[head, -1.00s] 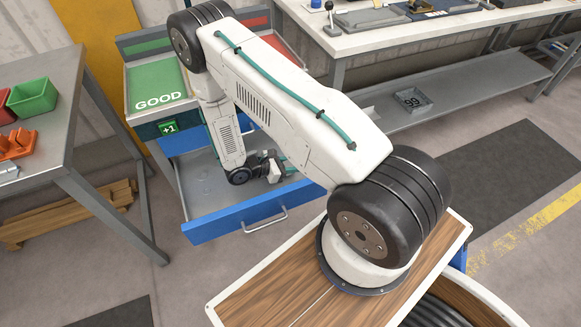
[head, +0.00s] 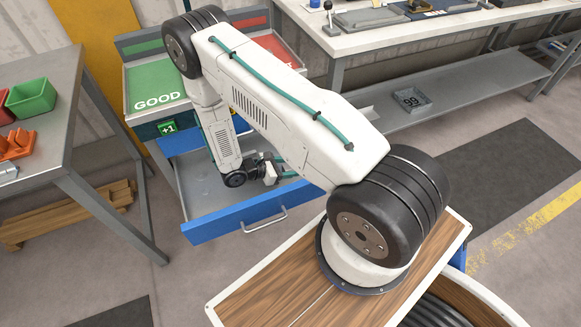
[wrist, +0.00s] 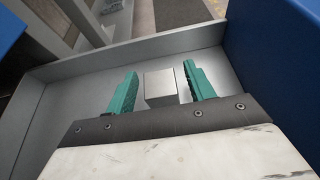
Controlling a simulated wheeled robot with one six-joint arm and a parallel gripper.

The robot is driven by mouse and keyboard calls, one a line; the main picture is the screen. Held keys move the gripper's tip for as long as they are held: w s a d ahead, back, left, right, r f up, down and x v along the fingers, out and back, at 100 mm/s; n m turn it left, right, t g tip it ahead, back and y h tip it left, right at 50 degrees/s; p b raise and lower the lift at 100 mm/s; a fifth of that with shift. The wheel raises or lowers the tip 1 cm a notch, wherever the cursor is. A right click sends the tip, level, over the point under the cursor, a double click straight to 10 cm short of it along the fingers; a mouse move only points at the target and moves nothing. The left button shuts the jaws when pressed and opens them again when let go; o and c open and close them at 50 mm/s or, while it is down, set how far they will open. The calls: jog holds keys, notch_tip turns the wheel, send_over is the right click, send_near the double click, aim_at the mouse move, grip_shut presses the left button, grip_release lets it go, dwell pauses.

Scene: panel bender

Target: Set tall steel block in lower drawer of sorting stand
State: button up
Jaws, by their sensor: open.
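The tall steel block (wrist: 161,86) shows in the wrist view as a plain grey block on the floor of the lower drawer. It stands between the two teal fingers of my gripper (wrist: 160,90), with a visible gap on each side. My gripper is open. The lower drawer (head: 250,216) of the sorting stand is pulled out, with a blue front and a grey inside; its wall also shows in the wrist view (wrist: 170,44).
The stand's top has a green GOOD tray (head: 157,88) and a red tray (head: 278,50), partly behind my arm. A grey table (head: 70,150) with bins stands at left. A long workbench (head: 400,40) is at the back right. The blue drawer front rises close beside my gripper.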

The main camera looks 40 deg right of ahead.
jog(key=v, duration=1)
jog(key=shift+a+r, duration=0.15)
jog(key=shift+a, duration=0.05)
notch_tip(320, 180, up, 30)
jog(key=s+m+y, duration=0.2)
jog(key=m+y, duration=0.4)
jog(key=m, duration=0.2)
jog(key=s+a+r+m+t+y, duration=0.2)
jog(key=s+r+m+y, duration=0.1)
jog(key=s+r, duration=0.5)
jog(key=s+a+r+m+t+y, duration=0.2)
jog(key=s+r+m+t+y, duration=0.1)
jog(key=s+r, duration=0.6)
jog(key=s+y, duration=0.1)
jog(key=s, duration=0.3)
jog(key=shift+a+m, duration=0.3)
jog(key=shift+m, duration=0.1)
jog(key=shift+c, duration=0.2)
